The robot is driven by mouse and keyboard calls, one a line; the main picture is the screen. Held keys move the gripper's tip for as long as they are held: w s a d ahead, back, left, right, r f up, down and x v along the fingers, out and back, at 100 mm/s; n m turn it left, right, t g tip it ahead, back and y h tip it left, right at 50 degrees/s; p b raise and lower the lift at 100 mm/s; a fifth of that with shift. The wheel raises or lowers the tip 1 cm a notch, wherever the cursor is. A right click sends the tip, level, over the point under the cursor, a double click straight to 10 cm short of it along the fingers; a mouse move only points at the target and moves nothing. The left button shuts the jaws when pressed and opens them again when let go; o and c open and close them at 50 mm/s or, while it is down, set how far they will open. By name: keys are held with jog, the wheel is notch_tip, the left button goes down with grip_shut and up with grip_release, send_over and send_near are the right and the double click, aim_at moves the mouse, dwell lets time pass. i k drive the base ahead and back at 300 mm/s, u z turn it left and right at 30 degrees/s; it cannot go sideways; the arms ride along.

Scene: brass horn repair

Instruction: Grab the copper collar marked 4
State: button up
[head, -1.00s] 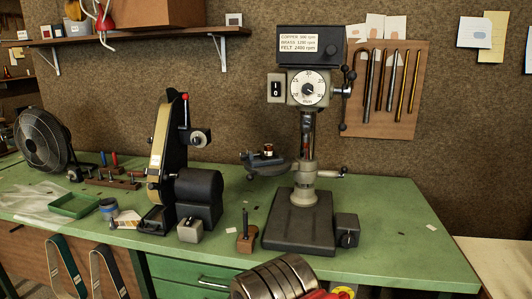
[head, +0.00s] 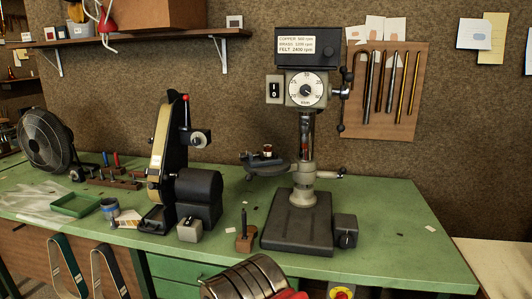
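A small copper-coloured ring (head: 267,150) sits on the small round table (head: 266,166) of the drill press (head: 305,120). It may be a copper collar, but it is too small to show a number. No collar marked 4 can be read anywhere. My gripper is not in view. A ribbed metal cylinder with red beside it, at the bottom edge, seems to be part of my own arm.
The green bench (head: 400,225) is clear at its right end. A belt grinder (head: 170,165), a fan (head: 45,140) and a green tray (head: 76,204) stand to the left. A small brown block with an upright pin (head: 245,238) is near the front edge.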

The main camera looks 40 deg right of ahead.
aim_at(267, 149)
jog(key=u, duration=0.05)
jog(key=i, duration=1)
jog(key=z, duration=0.05)
